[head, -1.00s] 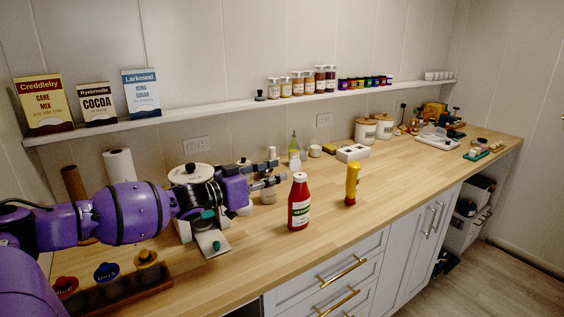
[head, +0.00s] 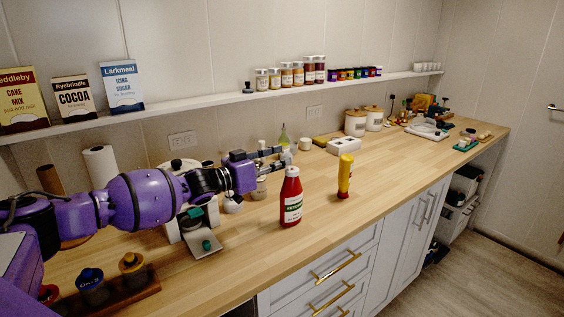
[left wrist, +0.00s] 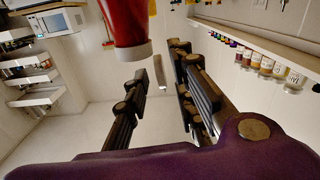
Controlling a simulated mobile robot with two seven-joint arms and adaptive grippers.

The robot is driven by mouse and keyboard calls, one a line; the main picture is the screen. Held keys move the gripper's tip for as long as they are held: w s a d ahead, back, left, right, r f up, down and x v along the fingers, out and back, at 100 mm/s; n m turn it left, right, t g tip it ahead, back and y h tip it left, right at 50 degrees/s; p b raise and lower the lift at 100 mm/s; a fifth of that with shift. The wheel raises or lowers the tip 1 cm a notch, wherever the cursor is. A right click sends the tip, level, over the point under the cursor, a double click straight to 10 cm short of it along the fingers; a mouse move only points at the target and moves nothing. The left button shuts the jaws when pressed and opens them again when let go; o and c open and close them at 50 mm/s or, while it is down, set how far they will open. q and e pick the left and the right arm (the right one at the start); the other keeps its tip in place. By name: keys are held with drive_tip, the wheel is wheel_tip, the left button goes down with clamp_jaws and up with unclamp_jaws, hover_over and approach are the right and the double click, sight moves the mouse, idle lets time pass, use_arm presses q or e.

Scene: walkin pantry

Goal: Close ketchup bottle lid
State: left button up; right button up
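The red ketchup bottle (head: 291,203) stands upright on the wooden counter, with a white cap (head: 292,171) on top. My left gripper (head: 284,156) comes in from the left with open, empty fingers. In the head view its fingertips are just behind and slightly above the cap, apart from the bottle. In the left wrist view the fingers (left wrist: 160,65) are spread, and part of the red bottle (left wrist: 124,18) with its pale cap (left wrist: 134,51) shows at the top. My right gripper is not in view.
A yellow bottle (head: 345,178) stands to the right of the ketchup. A white scale-like appliance (head: 201,231) sits below my left arm. A wall shelf (head: 200,104) with boxes and jars runs along the back. The counter right of the bottles has free room.

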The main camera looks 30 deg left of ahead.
use_arm(q)
drive_tip(key=shift+w+d, duration=0.25)
drive_tip(key=shift+w, duration=0.3)
drive_tip(key=shift+c, duration=0.4)
clamp_jaws()
